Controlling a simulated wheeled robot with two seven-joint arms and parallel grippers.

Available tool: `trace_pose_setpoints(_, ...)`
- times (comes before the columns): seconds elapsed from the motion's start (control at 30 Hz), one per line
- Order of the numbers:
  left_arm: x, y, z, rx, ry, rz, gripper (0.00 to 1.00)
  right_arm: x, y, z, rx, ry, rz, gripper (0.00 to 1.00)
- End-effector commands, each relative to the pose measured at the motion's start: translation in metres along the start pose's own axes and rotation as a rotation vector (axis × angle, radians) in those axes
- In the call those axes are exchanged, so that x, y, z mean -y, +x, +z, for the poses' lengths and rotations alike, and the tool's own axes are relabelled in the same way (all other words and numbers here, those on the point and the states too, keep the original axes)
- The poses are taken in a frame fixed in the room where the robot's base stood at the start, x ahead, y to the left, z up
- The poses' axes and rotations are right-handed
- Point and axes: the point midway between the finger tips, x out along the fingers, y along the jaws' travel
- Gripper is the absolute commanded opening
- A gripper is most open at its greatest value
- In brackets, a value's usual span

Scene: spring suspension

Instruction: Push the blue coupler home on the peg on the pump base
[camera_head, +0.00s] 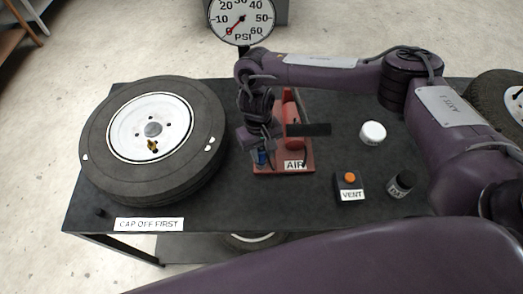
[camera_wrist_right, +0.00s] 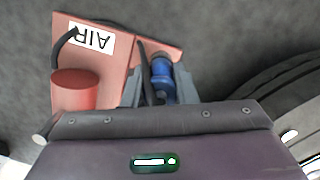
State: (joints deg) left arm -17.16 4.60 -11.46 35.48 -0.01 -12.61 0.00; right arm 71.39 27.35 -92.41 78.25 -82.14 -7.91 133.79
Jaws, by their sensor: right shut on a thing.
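The blue coupler (camera_head: 262,158) is at the front left of the red pump base (camera_head: 298,170), below my right gripper (camera_head: 260,150). In the right wrist view the blue coupler (camera_wrist_right: 161,70) sits between the fingers of my right gripper (camera_wrist_right: 160,92), which is shut on it. The pump base (camera_wrist_right: 112,52) lies beneath and beside it there, with an AIR label. The peg is hidden by the coupler and gripper, so I cannot tell how far down the coupler sits. My left gripper is not in view.
A tyre on a white wheel (camera_head: 190,108) lies left of the pump. A VENT box with an orange button (camera_head: 350,178), a dark jar (camera_head: 401,184) and a white round piece (camera_head: 373,133) stand to the right. A pressure gauge (camera_head: 241,20) rises behind. The table's front is mostly clear.

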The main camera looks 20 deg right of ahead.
Motion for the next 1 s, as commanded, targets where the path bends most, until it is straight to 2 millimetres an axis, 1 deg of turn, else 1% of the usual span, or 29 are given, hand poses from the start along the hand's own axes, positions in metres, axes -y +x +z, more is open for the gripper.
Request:
trace_pose_setpoints(0.87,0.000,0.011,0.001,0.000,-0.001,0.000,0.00,0.000,0.022,-0.003,0.000,-0.001,0.000,0.00)
trace_pose_setpoints(0.9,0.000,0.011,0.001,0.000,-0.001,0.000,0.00,0.000,0.022,-0.003,0.000,-0.001,0.000,0.28)
trace_pose_setpoints(1.0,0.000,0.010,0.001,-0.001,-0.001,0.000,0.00,0.000,0.021,-0.003,0.000,-0.001,0.000,0.41)
